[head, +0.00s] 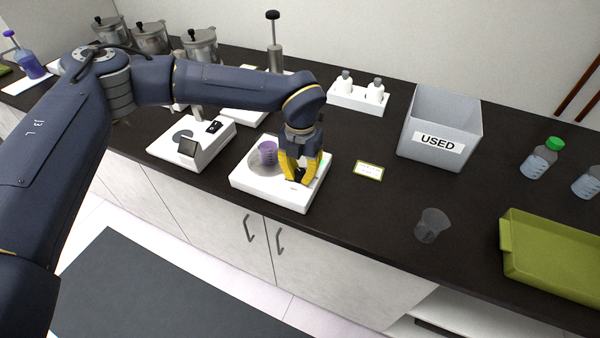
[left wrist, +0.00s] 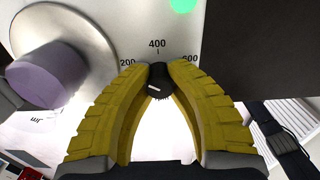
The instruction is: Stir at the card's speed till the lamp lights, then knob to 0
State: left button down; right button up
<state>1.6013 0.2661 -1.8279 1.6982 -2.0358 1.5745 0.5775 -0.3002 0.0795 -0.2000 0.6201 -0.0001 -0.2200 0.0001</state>
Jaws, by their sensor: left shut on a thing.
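The white stirrer (head: 245,183) stands near the counter's front edge. A small beaker of purple liquid (head: 267,152) sits on its round metal plate; it also shows in the left wrist view (left wrist: 48,80). My left gripper (head: 298,176) reaches down to the stirrer's front right. In the left wrist view its yellow fingers are shut on the black knob (left wrist: 158,76), below the marks 200, 400 and 600. The knob's white line shows, but its exact setting is unclear. A round lamp (left wrist: 182,4) glows green at the top edge. The card (head: 369,171) lies right of the stirrer, unreadable here.
A white scale-like device (head: 190,148) stands left of the stirrer. A grey bin marked USED (head: 437,143), an empty clear beaker (head: 432,225), a green tray (head: 553,265) and capped bottles (head: 542,158) are to the right. Counter around the card is clear.

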aim_at(299, 170)
pick_arm(q)
jog(key=n, duration=0.6)
jog(key=shift+w+r, duration=0.1)
jog(key=shift+w, duration=0.1)
jog(key=n, duration=0.6)
jog(key=shift+w, duration=0.1)
jog(key=shift+a+n, duration=0.1)
jog(key=shift+n, duration=0.2)
jog(key=c, duration=1.1)
grip_release()
jog(key=shift+s, duration=0.2)
notch_tip(299, 170, up, 12)
